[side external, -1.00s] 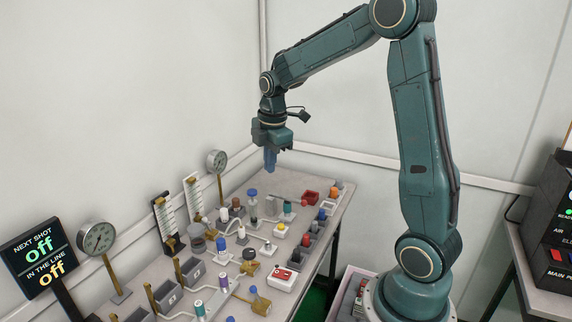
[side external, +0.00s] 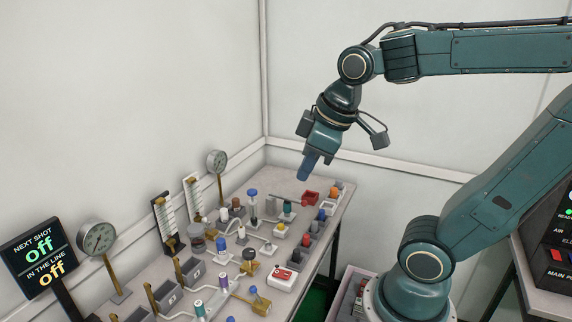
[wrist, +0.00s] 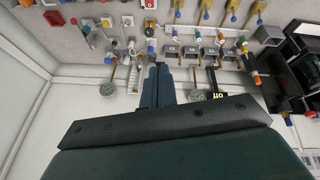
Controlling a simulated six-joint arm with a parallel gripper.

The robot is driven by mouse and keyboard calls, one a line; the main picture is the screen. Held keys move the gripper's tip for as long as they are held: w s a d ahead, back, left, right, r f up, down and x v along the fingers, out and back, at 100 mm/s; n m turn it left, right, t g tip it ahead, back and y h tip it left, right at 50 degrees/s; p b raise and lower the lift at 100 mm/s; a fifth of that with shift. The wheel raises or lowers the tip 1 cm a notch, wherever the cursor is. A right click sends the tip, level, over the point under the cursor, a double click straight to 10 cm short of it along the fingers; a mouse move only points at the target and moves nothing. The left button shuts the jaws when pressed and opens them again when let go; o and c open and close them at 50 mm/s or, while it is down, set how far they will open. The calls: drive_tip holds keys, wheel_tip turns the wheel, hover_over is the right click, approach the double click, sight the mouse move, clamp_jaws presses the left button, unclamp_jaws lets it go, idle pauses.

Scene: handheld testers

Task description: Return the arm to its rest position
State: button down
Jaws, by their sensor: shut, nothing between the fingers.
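My gripper (side external: 308,172) is shut and empty. In the side view it hangs tilted, above the back end of the work table (side external: 262,182) and clear of everything on it. In the wrist view its blue fingers (wrist: 157,85) are pressed together, with the table's fittings beyond them. My arm is drawn back, its upper links raised on the right of the side view.
The table holds several handheld testers, valves and blocks, including a red tray (side external: 311,197). Dial gauges (side external: 97,238) stand along its left side. A sign (side external: 39,256) reads off twice. A black cabinet (side external: 558,215) stands at the right. The air around my gripper is free.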

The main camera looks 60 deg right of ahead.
drive_tip(key=shift+s+a+f+m+t, duration=0.15)
drive_tip(key=shift+s+a+m, duration=0.3)
drive_tip(key=shift+s, duration=0.4)
drive_tip(key=shift+s+a+f+m+t, duration=0.1)
drive_tip(key=shift+s+a+m+t, duration=0.15)
drive_tip(key=shift+s+m, duration=0.45)
drive_tip(key=shift+s+a+f+m+t, duration=0.15)
drive_tip(key=shift+s+a+m, duration=0.2)
drive_tip(key=shift+s, duration=0.65)
drive_tip(key=shift+w, duration=0.15)
